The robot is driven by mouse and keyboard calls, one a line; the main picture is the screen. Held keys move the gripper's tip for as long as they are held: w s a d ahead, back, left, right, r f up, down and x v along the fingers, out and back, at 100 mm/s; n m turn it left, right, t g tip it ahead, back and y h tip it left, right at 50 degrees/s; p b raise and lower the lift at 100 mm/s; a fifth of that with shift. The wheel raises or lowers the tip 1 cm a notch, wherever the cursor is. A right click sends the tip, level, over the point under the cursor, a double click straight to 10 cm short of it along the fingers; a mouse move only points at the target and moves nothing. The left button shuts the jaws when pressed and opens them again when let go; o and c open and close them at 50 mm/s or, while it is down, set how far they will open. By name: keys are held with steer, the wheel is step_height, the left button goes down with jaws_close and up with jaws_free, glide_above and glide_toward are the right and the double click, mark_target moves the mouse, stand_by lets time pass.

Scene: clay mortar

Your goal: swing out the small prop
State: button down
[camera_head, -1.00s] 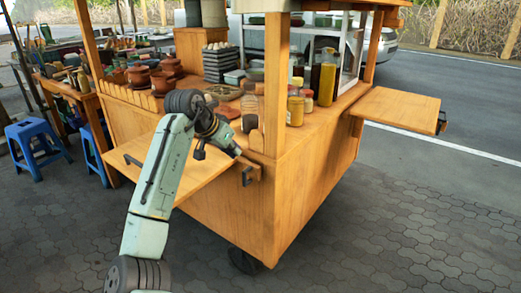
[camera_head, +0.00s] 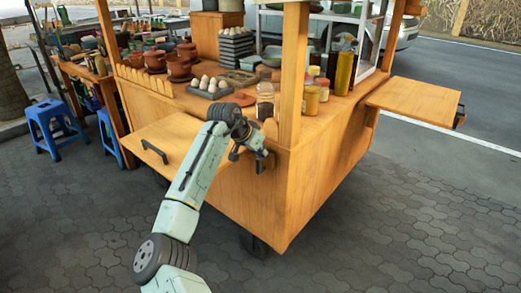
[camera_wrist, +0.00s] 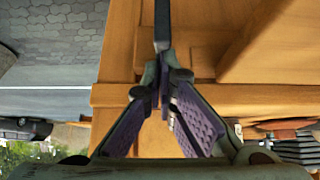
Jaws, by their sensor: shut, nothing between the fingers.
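The wooden cart's fold-out side leaf (camera_head: 165,140) is raised and roughly level at its left end, with a black handle on it. A small dark bar, which looks like the prop (camera_wrist: 162,25), shows just past my fingertips in the wrist view, against the orange wood. My gripper (camera_head: 264,155) is at the leaf's near end by the cart's corner post. In the wrist view, my gripper (camera_wrist: 163,85) has its fingertips together, with nothing clearly held. Whether the tips touch the bar cannot be told. In the head view my gripper mostly hides the prop.
The corner post (camera_head: 291,75) rises close beside my gripper. The countertop holds a glass jar (camera_head: 265,100), spice jars (camera_head: 311,100), eggs (camera_head: 212,86) and clay pots (camera_head: 180,62). Another leaf (camera_head: 415,98) stands out at right. Blue stools (camera_head: 52,125) stand left; the near paving is clear.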

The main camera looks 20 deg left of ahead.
steer(key=s+a+m+h, duration=0.1)
steer(key=s+a, duration=0.5)
steer(key=s, duration=0.3)
steer(key=shift+s+f+g, duration=0.15)
steer(key=shift+s+g, duration=0.1)
steer(key=shift+g, duration=0.05)
steer(key=shift+p, duration=0.4)
